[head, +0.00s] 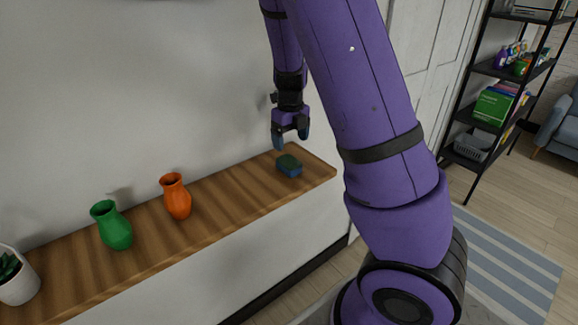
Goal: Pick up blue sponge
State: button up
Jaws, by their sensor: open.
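The blue sponge (289,167) lies on the wooden top near its right end in the head view. It is small and dark blue, with a greenish upper face. My gripper (291,143) hangs just above the sponge, pointing down, with its two fingers apart. It is open and holds nothing. A small gap seems to show between the fingertips and the sponge, though the exact height is hard to tell.
An orange vase (176,197), a green vase (112,227) and a potted plant (17,279) stand left of the sponge on the wooden top (232,190). A wall is close behind. A black shelf (482,95) stands at the right.

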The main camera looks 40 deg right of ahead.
aim_at(289, 161)
jog(key=shift+w+a+f, duration=0.1)
jog(key=shift+f, duration=2.05)
jog(key=shift+w+a+f, duration=0.1)
jog(key=shift+f, duration=2)
jog(key=c, duration=1)
